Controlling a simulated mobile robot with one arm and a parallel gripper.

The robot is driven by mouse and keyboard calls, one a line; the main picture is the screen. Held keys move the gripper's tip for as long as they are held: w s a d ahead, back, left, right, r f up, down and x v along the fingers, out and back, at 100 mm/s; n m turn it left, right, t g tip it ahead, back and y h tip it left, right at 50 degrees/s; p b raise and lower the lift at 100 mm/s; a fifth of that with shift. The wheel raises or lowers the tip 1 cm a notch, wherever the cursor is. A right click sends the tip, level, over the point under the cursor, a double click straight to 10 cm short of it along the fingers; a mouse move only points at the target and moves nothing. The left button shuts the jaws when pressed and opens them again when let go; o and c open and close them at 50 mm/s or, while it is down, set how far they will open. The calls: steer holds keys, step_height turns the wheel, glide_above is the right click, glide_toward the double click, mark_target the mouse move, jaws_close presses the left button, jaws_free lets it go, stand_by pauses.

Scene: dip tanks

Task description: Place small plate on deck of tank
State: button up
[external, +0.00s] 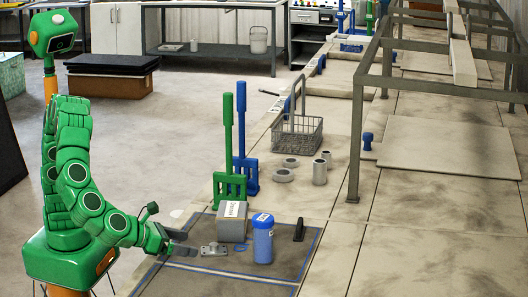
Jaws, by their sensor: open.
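A small grey plate (214,249) lies flat on the dark mat (205,278) with the blue outline. My gripper (178,242) is open, low over the mat's left edge, just left of the small plate. I see nothing between its fingers, and it looks apart from the plate. The pale deck of the tank (415,215) stretches to the right and back, under a grey metal frame.
On the mat stand a grey labelled box (233,222), a blue jar (263,240) and a black handle (299,230). Behind are green and blue upright tools (240,135), a wire basket (296,132) and metal rings and cylinders (320,172). The front right deck is clear.

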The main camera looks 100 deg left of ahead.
mark_target(209, 251)
steer(key=shift+a+r+x, duration=0.1)
steer(key=shift+r+x, duration=0.05)
steer(key=shift+x, duration=1.4)
steer(key=shift+a+r+x, duration=0.1)
steer(key=shift+r+x, duration=0.1)
steer(key=shift+x, duration=2.15)
